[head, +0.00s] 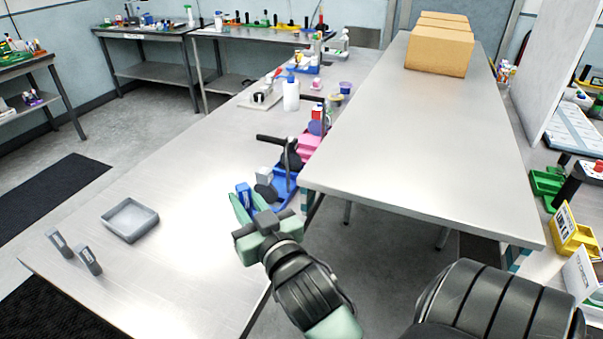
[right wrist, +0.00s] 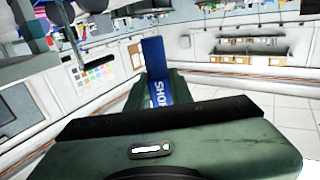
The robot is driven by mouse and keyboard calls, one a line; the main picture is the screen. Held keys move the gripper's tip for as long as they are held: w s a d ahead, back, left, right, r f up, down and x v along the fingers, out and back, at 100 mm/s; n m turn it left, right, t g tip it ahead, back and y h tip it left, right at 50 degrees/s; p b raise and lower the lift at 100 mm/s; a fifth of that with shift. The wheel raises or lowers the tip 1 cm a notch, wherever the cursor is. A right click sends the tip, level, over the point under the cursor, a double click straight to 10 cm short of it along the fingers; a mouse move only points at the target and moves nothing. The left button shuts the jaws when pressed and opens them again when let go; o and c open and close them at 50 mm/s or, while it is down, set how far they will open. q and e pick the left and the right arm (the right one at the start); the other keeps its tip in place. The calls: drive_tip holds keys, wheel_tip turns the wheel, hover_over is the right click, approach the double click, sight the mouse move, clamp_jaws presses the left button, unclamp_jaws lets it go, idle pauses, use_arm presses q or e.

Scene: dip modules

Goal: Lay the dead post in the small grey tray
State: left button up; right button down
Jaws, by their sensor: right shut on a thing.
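The small grey tray (head: 130,235) sits empty on the steel bench at the left. My right gripper (head: 248,203) is shut on a blue post (head: 243,193), above the bench and to the right of the tray. In the right wrist view the blue post (right wrist: 154,60) stands up between the green fingers, with white lettering low on its face. Its lower end is hidden by the gripper. Two grey posts, one (head: 58,242) and another (head: 88,261), stand on the bench left of and nearer than the tray. My left gripper is out of view.
A blue holder with a black-handled device (head: 286,170) and a pink bin (head: 308,143) stand beyond my right gripper. A white bottle (head: 291,95) is farther back. The bench between gripper and tray is clear. A higher steel table (head: 430,150) lies to the right.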

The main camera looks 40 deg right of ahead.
drive_tip(key=w+d+r+m+h+b, duration=0.2)
drive_tip(key=w+d+r, duration=0.1)
drive_tip(key=d+r, duration=0.35)
drive_tip(key=shift+g+h, duration=0.3)
drive_tip(key=shift+g, duration=0.1)
drive_tip(key=f+b, duration=0.1)
drive_tip(key=f, duration=0.5)
drive_tip(key=f+b, duration=0.2)
drive_tip(key=f, duration=0.5)
drive_tip(key=f+b, duration=0.1)
drive_tip(key=f, duration=0.5)
drive_tip(key=shift+s+a+f, duration=0.1)
drive_tip(key=shift+a+f, duration=0.05)
drive_tip(key=shift+a, duration=0.1)
drive_tip(key=shift+f, duration=0.1)
drive_tip(key=c, duration=1.3)
unclamp_jaws()
drive_tip(key=shift+o, duration=0.2)
